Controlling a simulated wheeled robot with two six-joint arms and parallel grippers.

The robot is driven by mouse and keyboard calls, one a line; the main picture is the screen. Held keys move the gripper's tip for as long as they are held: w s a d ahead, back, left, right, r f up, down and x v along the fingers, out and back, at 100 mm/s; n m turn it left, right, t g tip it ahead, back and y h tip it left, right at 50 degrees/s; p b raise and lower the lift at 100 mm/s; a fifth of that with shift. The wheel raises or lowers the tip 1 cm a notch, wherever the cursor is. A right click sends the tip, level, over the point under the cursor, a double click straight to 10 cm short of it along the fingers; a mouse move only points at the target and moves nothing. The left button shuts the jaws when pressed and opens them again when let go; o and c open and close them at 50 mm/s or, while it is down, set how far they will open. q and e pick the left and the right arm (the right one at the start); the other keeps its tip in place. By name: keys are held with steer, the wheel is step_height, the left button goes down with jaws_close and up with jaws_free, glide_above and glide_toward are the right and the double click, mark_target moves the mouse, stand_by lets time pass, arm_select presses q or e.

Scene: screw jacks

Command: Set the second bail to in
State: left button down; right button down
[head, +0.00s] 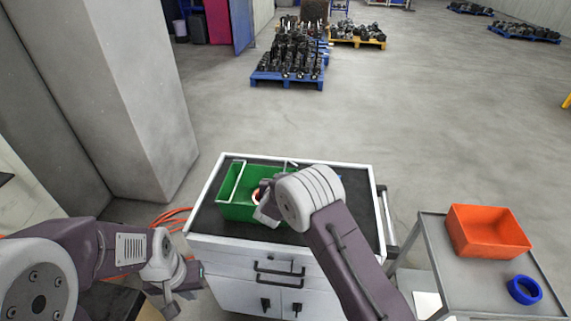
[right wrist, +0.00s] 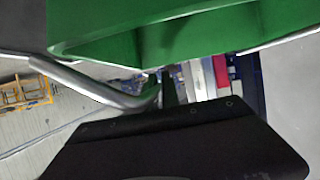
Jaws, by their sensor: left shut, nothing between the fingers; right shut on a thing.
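A green bin (head: 236,210) stands on the dark top of a white drawer cabinet. A pale bail (head: 237,182) lies across the bin near its left end. Part of another pale bail (head: 289,163) shows at the back, beside my right wrist. In the right wrist view a bent silver bail rod (right wrist: 95,84) runs below the green bin wall (right wrist: 200,30). My right gripper (right wrist: 166,92) is shut on this rod near its bend. In the head view my right wrist hides most of the hold. My left gripper (head: 178,288) is shut and empty, left of the cabinet.
The cabinet (head: 210,222) has drawers with dark handles. A grey side table (head: 480,285) at the right carries an orange bin (head: 487,232) and a blue ring (head: 524,290). A concrete pillar (head: 130,90) stands at the left. Loaded pallets (head: 290,80) are far off.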

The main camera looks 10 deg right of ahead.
steer(key=shift+w+a+f+n+h+p, duration=0.1)
steer(key=shift+a+f+n+h+p, duration=0.1)
steer(key=shift+f+n+h+p, duration=0.3)
steer(key=shift+a+f+n+h+p, duration=0.2)
steer(key=shift+n+h+p, duration=0.3)
steer(key=shift+n+p, duration=0.25)
steer(key=c, duration=1.6)
jaws_free()
steer(key=shift+o, duration=0.2)
steer(key=b+v, duration=0.9)
steer(key=b, duration=0.5)
